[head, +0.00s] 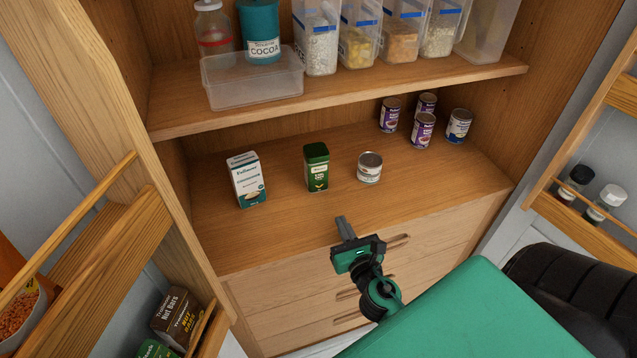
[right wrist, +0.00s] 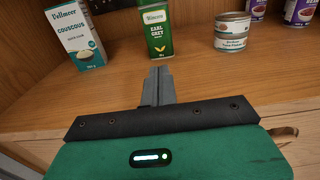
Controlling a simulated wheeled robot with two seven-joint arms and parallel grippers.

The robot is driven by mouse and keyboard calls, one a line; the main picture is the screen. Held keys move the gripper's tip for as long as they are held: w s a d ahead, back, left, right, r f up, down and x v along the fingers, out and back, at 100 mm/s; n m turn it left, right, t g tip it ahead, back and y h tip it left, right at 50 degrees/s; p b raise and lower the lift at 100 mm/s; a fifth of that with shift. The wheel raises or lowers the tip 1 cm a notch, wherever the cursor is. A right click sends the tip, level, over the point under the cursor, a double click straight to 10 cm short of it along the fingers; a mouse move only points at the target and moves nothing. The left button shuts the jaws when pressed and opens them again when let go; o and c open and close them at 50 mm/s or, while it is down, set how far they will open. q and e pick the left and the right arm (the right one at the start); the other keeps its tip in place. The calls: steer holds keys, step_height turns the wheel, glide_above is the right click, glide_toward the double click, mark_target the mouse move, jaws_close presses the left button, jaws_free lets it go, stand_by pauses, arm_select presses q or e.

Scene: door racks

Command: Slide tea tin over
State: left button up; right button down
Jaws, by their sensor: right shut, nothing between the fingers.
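My right gripper (head: 341,224) is shut and empty at the front edge of that shelf. Its fingertips (right wrist: 158,73) point at the tin from in front and look apart from it, with bare wood between. My left gripper is not in view.
Several cans (head: 422,131) stand at the back right. An upper shelf (head: 340,93) with containers hangs above. Door racks (head: 590,205) flank both sides. The shelf front is clear.

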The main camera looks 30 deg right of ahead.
mark_target(320, 180)
steer(key=shift+w+r, duration=0.25)
steer(key=shift+r, duration=0.05)
steer(key=p+x, duration=0.2)
steer(key=x, duration=0.2)
steer(key=p+x, duration=0.1)
steer(key=x, duration=0.6)
steer(key=shift+w+d+f+p, duration=0.1)
steer(key=shift+w+f+p, duration=0.1)
steer(key=shift+p, duration=0.2)
steer(key=shift+w+d, duration=0.15)
steer(key=shift+w, duration=0.45)
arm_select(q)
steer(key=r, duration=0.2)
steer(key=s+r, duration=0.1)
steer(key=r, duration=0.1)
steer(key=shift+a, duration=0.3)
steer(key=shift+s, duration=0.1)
arm_select(e)
steer(key=b+x, duration=0.3)
steer(key=x, duration=1.3)
steer(key=shift+w+d, duration=0.2)
steer(key=shift+w, duration=0.2)
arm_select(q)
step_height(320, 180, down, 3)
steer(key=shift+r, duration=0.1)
